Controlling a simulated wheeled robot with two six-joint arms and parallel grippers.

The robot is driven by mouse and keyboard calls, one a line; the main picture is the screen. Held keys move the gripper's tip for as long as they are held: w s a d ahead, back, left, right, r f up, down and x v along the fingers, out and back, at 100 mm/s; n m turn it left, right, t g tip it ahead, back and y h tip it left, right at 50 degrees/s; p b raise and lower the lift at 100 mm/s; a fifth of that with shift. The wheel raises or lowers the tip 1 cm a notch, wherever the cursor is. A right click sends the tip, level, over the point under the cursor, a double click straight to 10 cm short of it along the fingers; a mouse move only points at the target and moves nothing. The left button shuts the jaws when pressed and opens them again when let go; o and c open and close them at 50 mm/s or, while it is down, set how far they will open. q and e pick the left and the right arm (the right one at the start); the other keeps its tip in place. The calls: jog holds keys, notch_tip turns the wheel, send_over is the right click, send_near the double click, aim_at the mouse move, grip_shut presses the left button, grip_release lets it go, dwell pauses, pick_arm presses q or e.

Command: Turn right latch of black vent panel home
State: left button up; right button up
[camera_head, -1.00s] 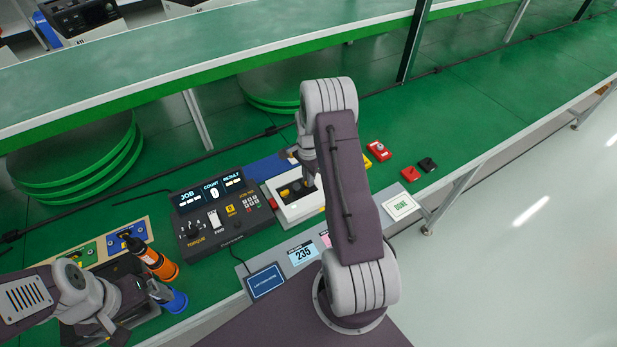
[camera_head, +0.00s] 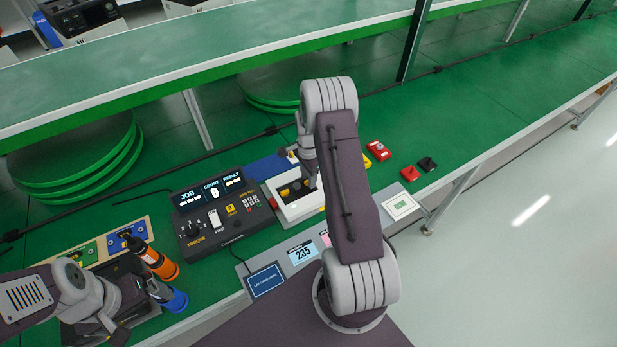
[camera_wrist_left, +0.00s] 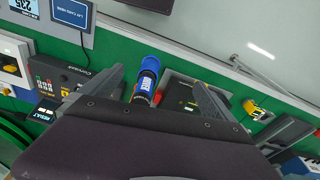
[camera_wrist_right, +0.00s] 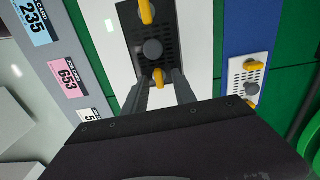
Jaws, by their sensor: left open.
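The black vent panel (camera_wrist_right: 134,38) sits in a white fixture and has a grey knob (camera_wrist_right: 152,48) at its centre. Its right latch (camera_wrist_right: 158,77), a yellow tab, is at the lower end of the panel in the right wrist view. My right gripper (camera_wrist_right: 161,84) is over this latch, with its fingers apart on either side; contact cannot be told. The other yellow latch (camera_wrist_right: 146,11) is at the top of that view. In the head view the fixture (camera_head: 300,210) is partly hidden by my right arm. My left gripper (camera_wrist_left: 158,82) is open and empty.
A blue-ended tool (camera_wrist_left: 146,78) and an orange tool (camera_head: 160,263) stand near my left gripper. A control console (camera_head: 222,215) is left of the fixture. A white panel with a yellow latch (camera_wrist_right: 247,78) lies on a blue strip.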

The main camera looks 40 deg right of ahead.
notch_tip(320, 180, up, 9)
dwell(0.5)
jog(key=shift+a, duration=0.1)
